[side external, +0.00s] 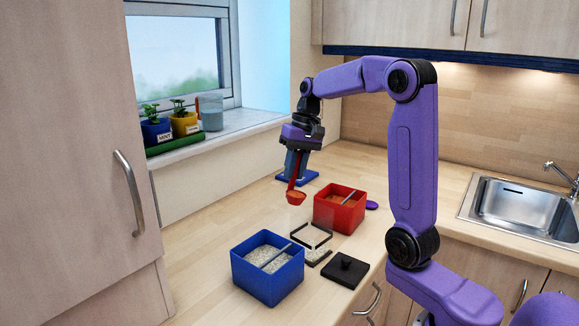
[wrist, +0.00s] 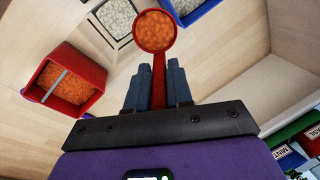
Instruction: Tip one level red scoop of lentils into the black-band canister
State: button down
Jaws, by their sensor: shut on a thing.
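My gripper (side external: 295,165) is shut on the handle of the red scoop (side external: 296,197), which hangs above the counter left of the red bin. In the wrist view the scoop (wrist: 137,30) is full of orange lentils, roughly level with its rim; my gripper (wrist: 155,85) grips the handle between both fingers. The clear black-band canister (side external: 318,255) stands open between the red and blue bins, with pale grains low inside. The scoop is apart from it, behind and to its left in the side view. The canister's top also shows in the wrist view (wrist: 98,24).
The red bin (side external: 350,220) holds orange lentils and a light bar across it. The blue bin (side external: 262,283) holds pale grains and a similar bar. A black lid (side external: 345,270) lies at the counter's front edge. A blue stand (side external: 310,175) is behind; potted plants line the windowsill.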

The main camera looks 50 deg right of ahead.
jog(key=shift+s+d+f+t+y, duration=0.25)
jog(key=shift+s+d+f+y, duration=0.15)
jog(key=shift+d+y, duration=0.2)
jog(key=shift+s+d+f+t+y, duration=0.25)
jog(key=shift+d+f+y, duration=0.1)
jog(key=shift+d+y, duration=0.25)
jog(key=shift+s+d+f+t+y, duration=0.25)
jog(key=shift+d+t+y, duration=0.3)
jog(key=shift+y, duration=0.35)
jog(key=shift+d, duration=0.15)
jog(key=shift+s+d+f+t+y, duration=0.2)
jog(key=shift+d+t+y, duration=0.1)
jog(key=shift+y, duration=0.2)
jog(key=shift+s+d+f+t+y, duration=0.15)
jog(key=shift+t+y, duration=0.1)
jog(key=shift+y, duration=0.25)
jog(key=shift+s+d+f+t+y, duration=0.2)
jog(key=shift+d+f+t+y, duration=0.25)
jog(key=shift+y, duration=0.65)
jog(key=shift+d, duration=0.1)
